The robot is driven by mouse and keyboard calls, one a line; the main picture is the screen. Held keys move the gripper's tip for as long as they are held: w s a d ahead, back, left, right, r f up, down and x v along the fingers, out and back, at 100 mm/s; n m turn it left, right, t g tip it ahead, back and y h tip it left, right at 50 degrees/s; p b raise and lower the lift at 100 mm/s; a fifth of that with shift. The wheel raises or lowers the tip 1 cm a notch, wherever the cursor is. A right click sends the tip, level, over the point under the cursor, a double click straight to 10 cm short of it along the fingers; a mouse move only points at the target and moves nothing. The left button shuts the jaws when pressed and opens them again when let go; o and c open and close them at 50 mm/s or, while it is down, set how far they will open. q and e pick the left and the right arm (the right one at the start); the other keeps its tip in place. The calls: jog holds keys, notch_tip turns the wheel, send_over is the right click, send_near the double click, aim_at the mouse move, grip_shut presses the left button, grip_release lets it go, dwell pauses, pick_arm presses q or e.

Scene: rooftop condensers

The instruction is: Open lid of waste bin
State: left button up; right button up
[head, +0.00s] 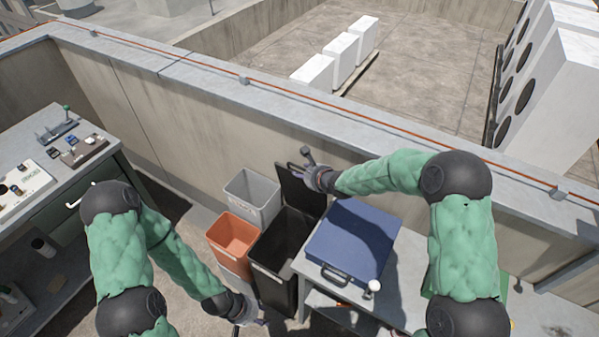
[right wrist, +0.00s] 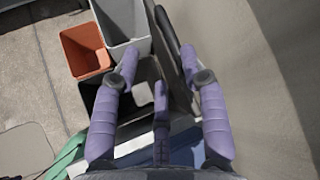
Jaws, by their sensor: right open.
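The black waste bin (head: 276,262) stands between an orange bin and a blue case. Its dark lid (head: 298,192) stands raised, roughly upright, on the wall side, and the bin's inside shows. My right gripper (head: 298,158) is open at the lid's upper edge. In the right wrist view, the lid (right wrist: 176,62) lies between the spread fingers of my right gripper (right wrist: 158,52), closer to the right finger; contact is unclear. My left gripper (head: 246,314) hangs low beside the black bin's front, its fingers too small to read.
A grey bin (head: 252,196) and an orange bin (head: 233,236) stand left of the black bin. A blue case (head: 352,240) lies on a bench at its right. A concrete parapet (head: 215,130) runs close behind. A workbench (head: 30,150) with tools stands at left.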

jog(key=shift+v, duration=2.75)
